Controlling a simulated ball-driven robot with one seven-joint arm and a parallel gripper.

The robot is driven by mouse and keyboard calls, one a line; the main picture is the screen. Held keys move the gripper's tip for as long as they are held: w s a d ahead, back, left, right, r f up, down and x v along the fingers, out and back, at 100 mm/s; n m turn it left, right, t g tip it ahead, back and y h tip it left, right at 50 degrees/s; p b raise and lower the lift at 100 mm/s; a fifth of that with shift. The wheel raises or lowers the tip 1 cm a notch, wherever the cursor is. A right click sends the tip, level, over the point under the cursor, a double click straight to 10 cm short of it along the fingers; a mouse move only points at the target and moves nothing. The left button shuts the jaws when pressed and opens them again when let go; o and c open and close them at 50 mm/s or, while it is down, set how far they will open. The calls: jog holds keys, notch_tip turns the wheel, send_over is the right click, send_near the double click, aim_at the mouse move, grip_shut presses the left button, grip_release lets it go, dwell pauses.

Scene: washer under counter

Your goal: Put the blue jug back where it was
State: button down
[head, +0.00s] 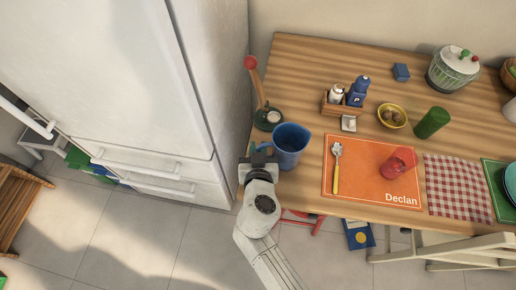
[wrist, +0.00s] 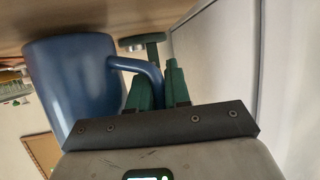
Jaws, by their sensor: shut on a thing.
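The blue jug (head: 291,143) is at the table's front left corner, to the right of my gripper (head: 260,158). In the wrist view the jug (wrist: 75,85) fills the left side, and its handle (wrist: 140,65) reaches to the green fingers of my gripper (wrist: 160,85). My gripper is shut on the jug's handle. The jug looks upright in the head view. I cannot tell whether its base rests on the wood or is slightly above it.
A stand with a red ball (head: 262,95) is just behind the jug. An orange placemat (head: 355,180) with a spoon (head: 336,165) and red cup (head: 400,163) lies to the right. A caddy (head: 330,106) with bottles stands behind. The fridge (head: 190,100) is close on the left.

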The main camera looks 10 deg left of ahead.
jog(key=shift+f, duration=0.15)
jog(key=c, duration=1.1)
grip_release()
jog(key=shift+s, duration=0.15)
jog(key=v, duration=1.2)
jog(key=shift+b, duration=0.35)
